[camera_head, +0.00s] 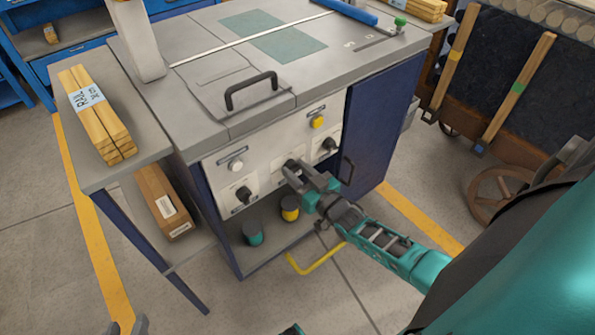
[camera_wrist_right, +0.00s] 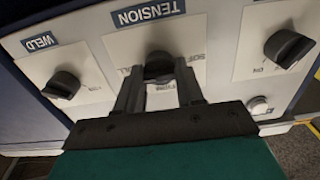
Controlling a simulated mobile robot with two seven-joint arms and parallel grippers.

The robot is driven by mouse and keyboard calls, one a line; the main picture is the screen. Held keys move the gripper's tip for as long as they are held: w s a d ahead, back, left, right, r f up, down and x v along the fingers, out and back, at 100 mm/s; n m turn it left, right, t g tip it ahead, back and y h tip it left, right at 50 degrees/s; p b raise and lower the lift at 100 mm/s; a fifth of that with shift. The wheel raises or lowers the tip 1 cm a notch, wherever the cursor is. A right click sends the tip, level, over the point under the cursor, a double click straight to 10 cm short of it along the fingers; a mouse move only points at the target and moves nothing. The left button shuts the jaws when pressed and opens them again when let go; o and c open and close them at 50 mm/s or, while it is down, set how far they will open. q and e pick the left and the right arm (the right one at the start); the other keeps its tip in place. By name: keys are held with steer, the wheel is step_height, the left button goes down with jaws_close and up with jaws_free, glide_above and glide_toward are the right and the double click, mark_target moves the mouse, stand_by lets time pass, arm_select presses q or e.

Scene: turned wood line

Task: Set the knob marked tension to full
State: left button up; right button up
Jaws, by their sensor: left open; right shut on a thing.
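The TENSION knob (camera_wrist_right: 158,66) is a dark round knob on a white plate, under an upside-down TENSION label (camera_wrist_right: 148,13) in the right wrist view. In the head view it is the middle knob (camera_head: 291,164) on the cabinet front, partly covered by my gripper. My right gripper (camera_head: 296,173) is shut on this knob, one finger on each side; its fingers (camera_wrist_right: 159,78) also show in the wrist view. The scale marks beside the knob are partly hidden, so I cannot read its setting. My left gripper (camera_head: 126,327) is open at the bottom edge, only its tips visible.
The WELD knob (camera_wrist_right: 62,85) and another dark knob (camera_wrist_right: 288,47) flank it. A yellow button (camera_head: 318,122) and a white button (camera_head: 235,164) sit on the panel. Green (camera_head: 252,234) and yellow (camera_head: 290,209) cups stand on the shelf below. A blue door (camera_head: 385,125) is right.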

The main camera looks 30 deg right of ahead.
arm_select(q)
steer(key=shift+d, duration=0.15)
arm_select(e)
steer(key=o, duration=1)
steer(key=shift+o, duration=0.2)
arm_select(q)
step_height(320, 180, up, 2)
steer(key=shift+r+p, duration=0.15)
steer(key=shift+p, duration=1.1)
arm_select(e)
steer(key=s+d, duration=0.1)
steer(key=s, duration=1.2)
